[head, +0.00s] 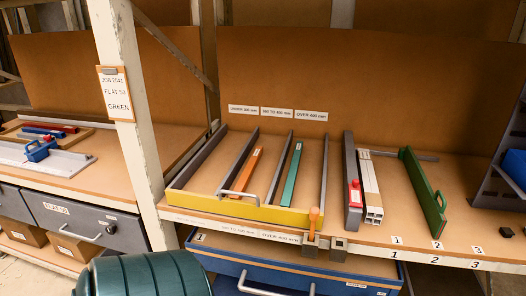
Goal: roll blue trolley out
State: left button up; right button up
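A blue trolley (335,279) stands under the middle bench at the bottom of the head view. Its brown top and blue rim show below the bench's front edge, with a white label at each end. A pale bar handle (275,291) shows on its front. Its lower part is cut off by the picture's bottom edge, and its rear is hidden under the bench. Neither of my grippers is in view.
A dark green ribbed drum-like thing (145,274) is at the lower left, in front of the trolley's left end. A white post (135,130) stands left of the bench. A yellow-fronted tray (245,211) holds several bars above. A grey drawer (85,220) is at left.

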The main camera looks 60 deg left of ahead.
aim_at(244, 265)
jog(key=u, duration=1.8)
